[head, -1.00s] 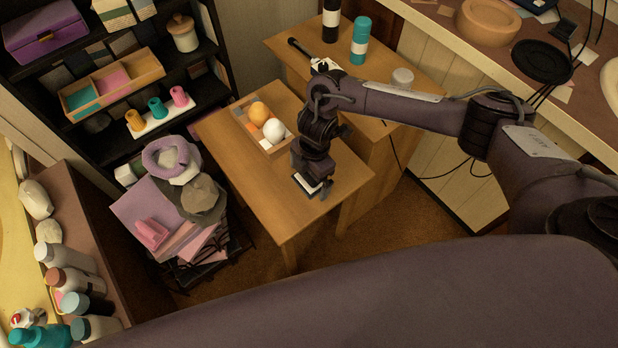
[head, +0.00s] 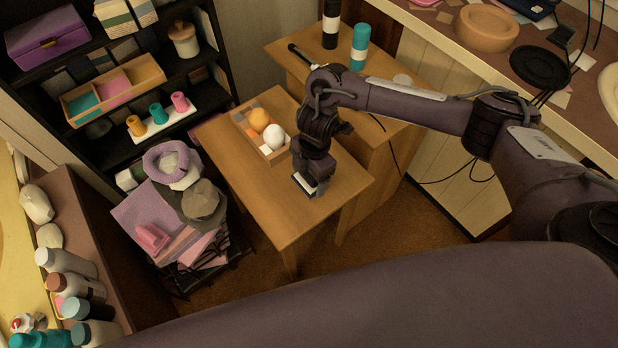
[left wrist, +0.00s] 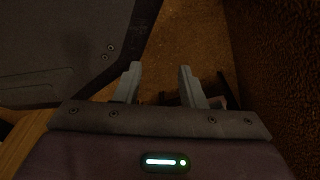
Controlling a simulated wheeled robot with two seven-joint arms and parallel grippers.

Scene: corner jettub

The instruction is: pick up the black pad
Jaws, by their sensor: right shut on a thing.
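My right gripper (head: 309,183) reaches down over the front of the small wooden table (head: 245,178). It is shut on a small dark piece, which I take to be the black pad (head: 320,189). The fingers and wrist hide much of it, and a pale face shows beside it. I cannot tell whether it is touching the tabletop or just above it. In the left wrist view my left gripper (left wrist: 158,88) has its two fingers apart with nothing between them, above a brown floor.
A wooden tray (head: 262,150) with orange and white balls stands just behind my right gripper. A higher wooden surface holds a teal bottle (head: 359,46) and a dark bottle (head: 331,24). A stacked pile (head: 180,215) stands left of the table. The table's front left is clear.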

